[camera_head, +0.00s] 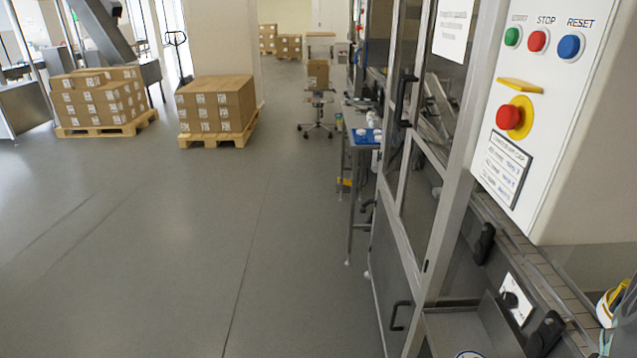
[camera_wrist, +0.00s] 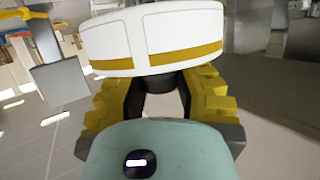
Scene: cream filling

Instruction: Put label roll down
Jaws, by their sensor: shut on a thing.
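The label roll (camera_wrist: 155,42) is white with a yellow band. It spans the top middle of the wrist view. My gripper (camera_wrist: 158,88), with yellow ribbed fingers on both sides, is shut on it. The roll's far side is hidden. In the head view, a white and yellow piece (camera_head: 612,302) shows at the right edge beside my teal arm end; it looks like the roll and is cut off by the frame.
A machine with glass doors and a white control panel (camera_head: 545,100) stands at right, with a narrow conveyor (camera_head: 530,258) along it. A small table (camera_head: 362,140) with blue and white items stands beyond. Boxes on pallets (camera_head: 215,142) stand at back left. The grey floor is clear.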

